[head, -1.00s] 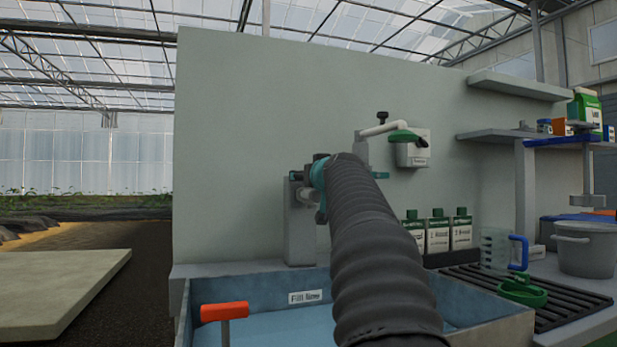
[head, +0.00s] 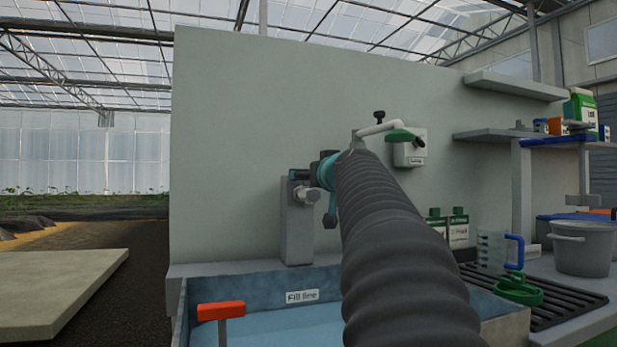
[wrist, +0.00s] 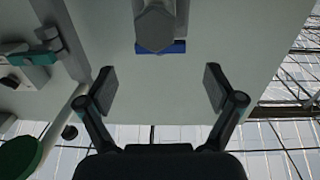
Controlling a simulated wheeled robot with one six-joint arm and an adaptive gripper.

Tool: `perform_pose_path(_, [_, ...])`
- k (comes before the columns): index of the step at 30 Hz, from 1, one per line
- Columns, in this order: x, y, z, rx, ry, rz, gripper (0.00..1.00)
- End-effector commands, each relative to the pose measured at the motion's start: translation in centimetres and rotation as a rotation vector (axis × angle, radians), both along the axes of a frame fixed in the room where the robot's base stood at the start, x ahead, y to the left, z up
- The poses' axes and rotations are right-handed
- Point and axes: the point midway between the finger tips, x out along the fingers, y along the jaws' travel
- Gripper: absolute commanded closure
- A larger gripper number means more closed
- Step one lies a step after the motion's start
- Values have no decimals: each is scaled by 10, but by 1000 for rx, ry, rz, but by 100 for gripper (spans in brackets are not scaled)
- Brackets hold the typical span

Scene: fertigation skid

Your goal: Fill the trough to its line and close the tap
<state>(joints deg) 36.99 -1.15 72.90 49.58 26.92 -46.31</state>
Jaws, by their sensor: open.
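The trough (head: 250,284) stands low in the head view with pale blue water (head: 275,330) in it. Its "Fill line" label (head: 302,296) is on the back inner wall, above the water surface. A grey post with a stubby grey tap fitting (head: 307,194) rises behind the trough; no stream is visible. My gripper (head: 318,188) is beside this fitting, partly hidden by my black-sleeved arm. In the wrist view my gripper (wrist: 159,82) is open and empty. A grey hexagonal end (wrist: 155,28) with a blue bar (wrist: 162,47) lies beyond the fingertips, centred between them.
A red handle (head: 221,311) on a stem stands at the trough's front left. A wall box with a green lever (head: 400,136) and pale pipe is right of the gripper. Bottles (head: 459,228), a jug (head: 492,248) and a pot (head: 583,248) stand at right.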

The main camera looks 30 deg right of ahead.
Motion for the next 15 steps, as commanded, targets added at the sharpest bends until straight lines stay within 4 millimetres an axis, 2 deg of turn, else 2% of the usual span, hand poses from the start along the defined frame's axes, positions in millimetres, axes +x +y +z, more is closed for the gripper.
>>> perform_pose_path(3, [-21, 6, 0, 0, 0, -2, 8])
perform_pose_path(7, [-38, 11, 0, 0, -1, -2, 8])
perform_pose_path(15, [-53, 16, 0, 0, 1, 0, 8])
